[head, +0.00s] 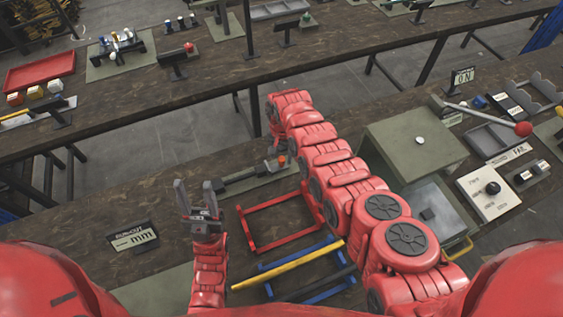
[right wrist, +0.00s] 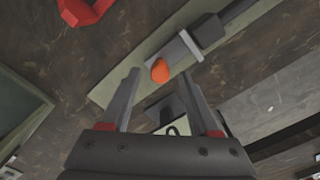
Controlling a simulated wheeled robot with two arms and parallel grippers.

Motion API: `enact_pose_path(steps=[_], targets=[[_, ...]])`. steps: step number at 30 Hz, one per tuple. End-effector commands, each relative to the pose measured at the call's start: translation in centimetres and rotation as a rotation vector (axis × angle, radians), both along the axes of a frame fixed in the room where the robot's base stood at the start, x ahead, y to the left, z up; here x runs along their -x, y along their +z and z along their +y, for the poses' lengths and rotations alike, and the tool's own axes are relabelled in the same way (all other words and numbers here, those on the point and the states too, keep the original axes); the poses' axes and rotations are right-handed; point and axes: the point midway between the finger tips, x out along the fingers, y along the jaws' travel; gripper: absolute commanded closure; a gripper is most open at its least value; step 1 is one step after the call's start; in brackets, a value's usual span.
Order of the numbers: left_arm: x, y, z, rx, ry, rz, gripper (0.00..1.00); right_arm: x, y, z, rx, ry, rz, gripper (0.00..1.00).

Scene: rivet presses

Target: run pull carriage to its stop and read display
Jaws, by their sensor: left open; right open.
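A dark carriage on a slide (head: 240,177) sits on a pale green plate on the near bench, with an orange knob (head: 282,160) at its right end. In the right wrist view the orange knob (right wrist: 160,70) is just ahead of and between my open right gripper's fingertips (right wrist: 160,80), with no visible grip on it. In the head view my right gripper (head: 276,146) is by the knob, mostly hidden by its arm. My left gripper (head: 199,192) is open and empty, pointing up, left of the slide. A dark display (right wrist: 178,112) is partly hidden between the right fingers, its reading not visible.
A red frame (head: 283,219) and blue and yellow bars (head: 290,267) lie in front of the slide. A "RUN-OUT mm" sign (head: 132,238) stands at left. A green press (head: 415,145) with a red-knobbed lever (head: 522,129) stands right of my arm.

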Motion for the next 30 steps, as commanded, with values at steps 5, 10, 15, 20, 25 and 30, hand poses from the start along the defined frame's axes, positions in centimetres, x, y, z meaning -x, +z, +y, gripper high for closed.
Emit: enact_pose_path(steps=[5,10,15,20,25,30], targets=[[0.01,-1.42,0.00,0.000,0.000,0.000,0.50,-0.08,-1.50,0.01,-0.001,0.000,-0.001,0.38],[0.01,-1.42,0.00,0.000,0.000,0.000,0.50,-0.09,-1.53,0.02,0.000,0.000,-0.002,0.38],[0.01,-1.38,0.00,0.000,0.000,-0.001,0.50,-0.07,-1.50,0.00,-0.001,0.000,-0.001,0.42],[0.01,-1.38,0.00,0.000,0.000,-0.001,0.50,-0.07,-1.51,0.00,-0.001,0.000,-0.001,0.71],[0.01,-1.38,0.00,0.000,0.000,-0.001,0.50,-0.07,-1.51,0.00,-0.001,0.000,-0.001,1.00],[0.01,-1.38,0.00,0.000,0.000,-0.001,0.50,-0.07,-1.51,0.01,-0.001,0.000,-0.001,1.00]])
